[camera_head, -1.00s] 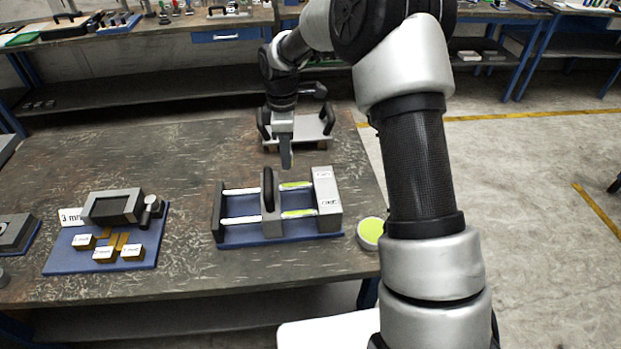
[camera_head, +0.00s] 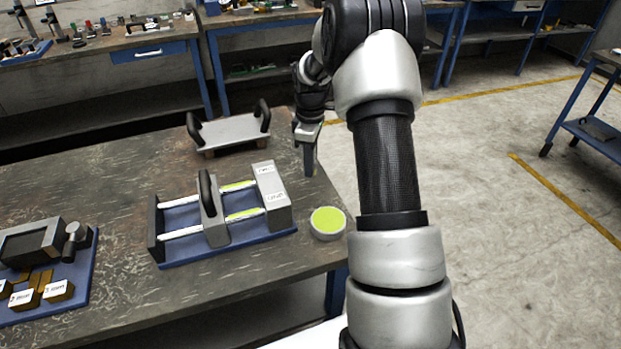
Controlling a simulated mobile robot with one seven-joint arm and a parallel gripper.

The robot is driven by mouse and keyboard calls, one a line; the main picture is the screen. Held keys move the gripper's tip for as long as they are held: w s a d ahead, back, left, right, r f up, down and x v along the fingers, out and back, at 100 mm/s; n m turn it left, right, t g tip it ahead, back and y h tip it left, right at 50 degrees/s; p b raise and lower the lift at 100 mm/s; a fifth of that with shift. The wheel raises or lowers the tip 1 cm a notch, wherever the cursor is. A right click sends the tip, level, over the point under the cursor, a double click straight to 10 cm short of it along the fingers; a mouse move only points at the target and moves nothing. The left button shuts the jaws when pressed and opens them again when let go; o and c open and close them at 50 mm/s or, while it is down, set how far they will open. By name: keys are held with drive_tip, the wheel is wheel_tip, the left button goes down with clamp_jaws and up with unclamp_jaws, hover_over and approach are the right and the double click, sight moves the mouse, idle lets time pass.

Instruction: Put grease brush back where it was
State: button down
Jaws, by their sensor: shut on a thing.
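My gripper (camera_head: 307,139) points down above the right part of the table, at the far right of the rail fixture. It is shut on a slim dark grey piece, which I take to be the grease brush (camera_head: 309,162). The brush hangs upright; its upper part is hidden in the jaws. A round tin of yellow-green grease (camera_head: 327,221) stands near the table's right edge, nearer than the brush. The rail fixture (camera_head: 209,209) has a blue base, two white rails and a dark-handled carriage. The rail parts right of the carriage look yellow-green.
A grey plate with two black handles (camera_head: 232,131) stands at the back, left of my gripper. A blue board with a grey device and small brass blocks (camera_head: 42,288) lies at the left. The wooden table (camera_head: 118,203) has bare room between these.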

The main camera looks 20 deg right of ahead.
sight(310, 185)
drive_tip(key=shift+f, duration=2.2)
drive_tip(key=shift+f+b, duration=0.2)
drive_tip(key=shift+b, duration=0.1)
drive_tip(key=c, duration=1.5)
unclamp_jaws()
drive_tip(key=shift+r, duration=0.1)
